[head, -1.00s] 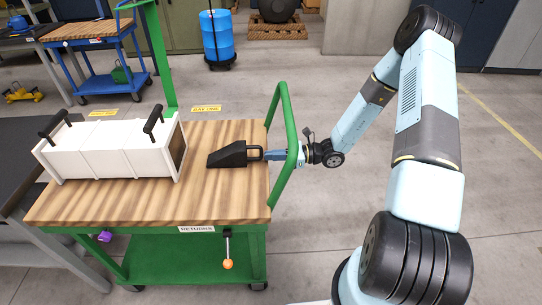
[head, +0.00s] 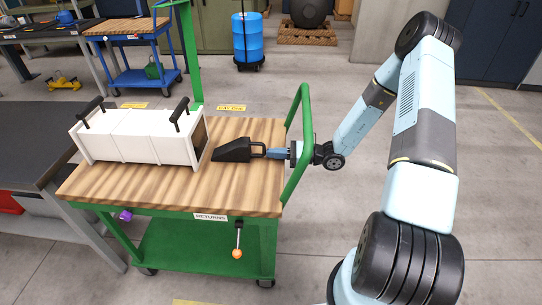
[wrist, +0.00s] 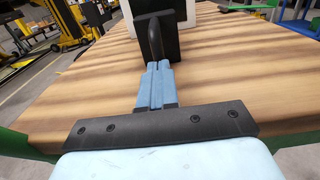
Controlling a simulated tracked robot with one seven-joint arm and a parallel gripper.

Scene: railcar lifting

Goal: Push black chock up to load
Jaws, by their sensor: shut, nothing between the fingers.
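The load is a long white box (head: 135,137) with two black handles, lying on the left part of the wooden cart top (head: 150,188). The black chock (head: 234,151) is a wedge to the right of the box, its thin end facing the box's dark right end with a small gap. Its loop handle points right. My gripper (head: 269,153) is shut, its fingertips at the chock's handle on the right. In the wrist view the blue fingers (wrist: 157,70) are together, with the handle (wrist: 156,40) directly ahead, seemingly touching; the chock hides part of the load.
The cart's green push rail (head: 299,145) rises at the right end, close around my wrist. A green post (head: 190,55) stands at the back. A grey bench (head: 30,150) is at the left. Bare wood lies in front of and behind the chock.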

